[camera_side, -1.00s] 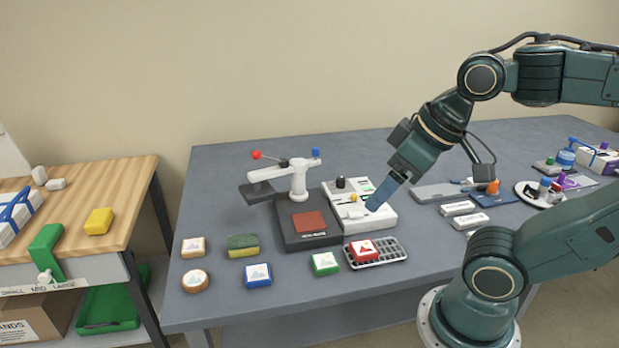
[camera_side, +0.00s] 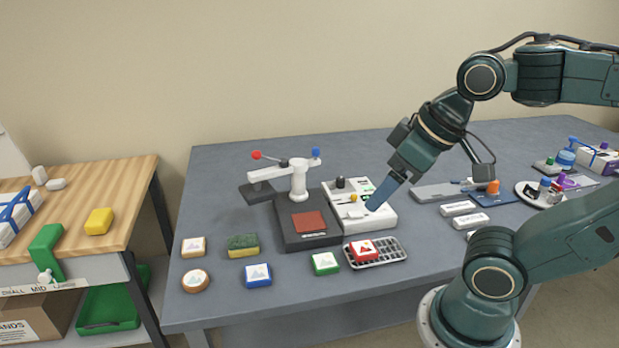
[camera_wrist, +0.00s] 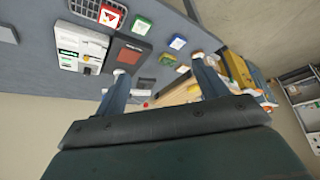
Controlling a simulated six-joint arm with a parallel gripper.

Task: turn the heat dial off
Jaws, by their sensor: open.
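The white control box (camera_side: 372,220) stands on the grey table, just right of the dark heat press (camera_side: 308,243). A black knob (camera_side: 340,183) stands up at its far left part. I cannot read which way it points or confirm that it is the heat dial. A small yellow part (camera_side: 353,198) and a green display area sit nearer the middle. My gripper (camera_side: 373,206) points down at the box's right part, right of the knob and apart from it. In the wrist view my gripper (camera_wrist: 160,66) shows two spread fingers with nothing between them, and the box (camera_wrist: 82,47) is at upper left.
The press's white arm (camera_side: 298,178) with red and blue ends rises left of the box. A red block on a rack (camera_side: 377,255) lies in front. Several coloured blocks and a sponge (camera_side: 243,245) lie front left. White packs (camera_side: 457,208) lie right of my gripper.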

